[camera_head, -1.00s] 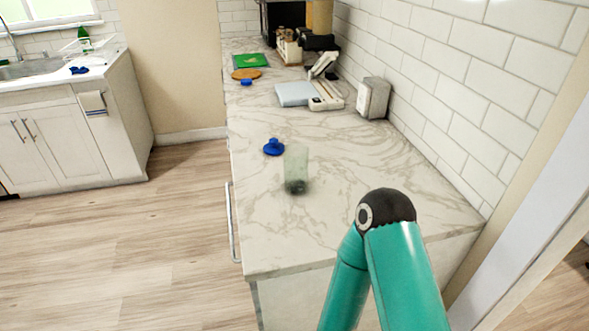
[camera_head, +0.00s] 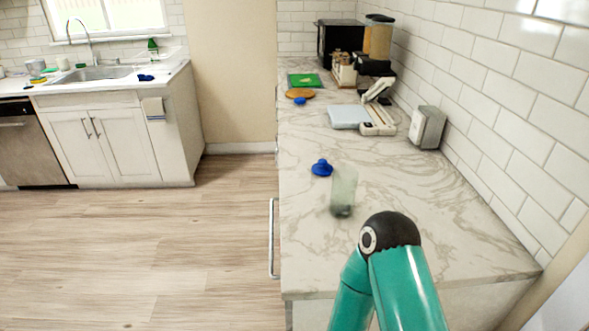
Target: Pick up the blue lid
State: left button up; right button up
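A blue lid (camera_head: 322,168) with a knob on top lies on the marble counter (camera_head: 420,215), near its left edge. A translucent greenish container (camera_head: 343,190) stands just to the right of and nearer than the lid; a small gap seems to separate them. A teal arm link of mine with a dark joint cap rises at the lower right, nearer than the container. Neither of my grippers shows in the head view, so I cannot see what they hold.
Farther back on the counter are a white scale-like device (camera_head: 350,116), a grey dispenser (camera_head: 427,127), a green board (camera_head: 304,80), a round brown board (camera_head: 300,94) and a small blue item (camera_head: 300,101). A sink cabinet (camera_head: 115,140) stands at left. The wooden floor between is clear.

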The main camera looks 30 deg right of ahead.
aim_at(321, 168)
jog(key=u, duration=0.9)
jog(key=i, duration=3.6)
jog(key=z, duration=1.5)
jog(key=i, duration=0.25)
jog(key=z, duration=2.55)
